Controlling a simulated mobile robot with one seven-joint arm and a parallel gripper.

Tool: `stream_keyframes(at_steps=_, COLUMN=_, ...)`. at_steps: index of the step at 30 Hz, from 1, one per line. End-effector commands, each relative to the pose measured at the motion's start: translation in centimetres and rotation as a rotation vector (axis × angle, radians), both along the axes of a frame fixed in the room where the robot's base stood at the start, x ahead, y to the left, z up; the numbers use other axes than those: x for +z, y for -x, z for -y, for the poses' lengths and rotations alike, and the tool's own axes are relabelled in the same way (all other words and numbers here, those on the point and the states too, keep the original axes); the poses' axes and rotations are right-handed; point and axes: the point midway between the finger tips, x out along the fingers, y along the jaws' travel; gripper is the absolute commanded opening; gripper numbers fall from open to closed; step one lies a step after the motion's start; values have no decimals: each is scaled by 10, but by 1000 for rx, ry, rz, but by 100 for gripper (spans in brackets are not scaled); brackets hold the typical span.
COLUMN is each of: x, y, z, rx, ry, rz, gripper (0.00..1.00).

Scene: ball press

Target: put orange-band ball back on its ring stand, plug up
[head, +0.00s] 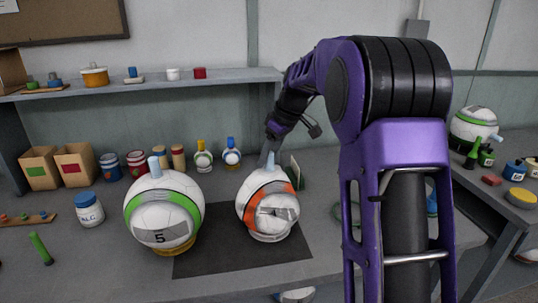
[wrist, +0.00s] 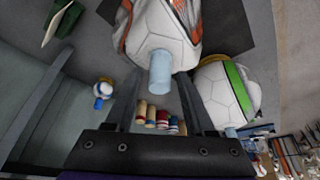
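The orange-band ball (head: 251,208) is white with an orange band and a grey-white patch. It sits on a pale ring stand (head: 270,238) on a dark mat, its light blue plug (head: 270,160) pointing up with a slight tilt. In the wrist view the ball (wrist: 162,32) and its plug (wrist: 159,70) lie ahead of my gripper (wrist: 160,88).
A green-band ball (head: 152,211) marked 5 stands close on the left on a yellow ring (head: 176,248). Small bottles (head: 203,157), cans and two boxes (head: 76,165) line the back under a shelf (head: 150,83). The dark mat (head: 215,260) is clear in front.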

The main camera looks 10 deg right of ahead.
Motion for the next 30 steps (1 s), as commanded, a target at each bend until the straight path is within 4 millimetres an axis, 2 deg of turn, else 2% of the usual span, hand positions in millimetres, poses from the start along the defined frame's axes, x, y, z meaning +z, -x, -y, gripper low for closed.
stream_keyframes(at_steps=9, x=1, y=0, z=0, rx=0, ry=0, rz=0, gripper=61)
stream_keyframes(at_steps=14, x=15, y=1, z=1, rx=-1, ry=0, rz=3, gripper=61)
stream_keyframes(at_steps=24, x=83, y=20, z=21, rx=-2, ry=1, rz=4, gripper=61)
stream_keyframes(at_steps=30, x=111, y=28, z=29, rx=-1, ry=1, rz=2, gripper=61)
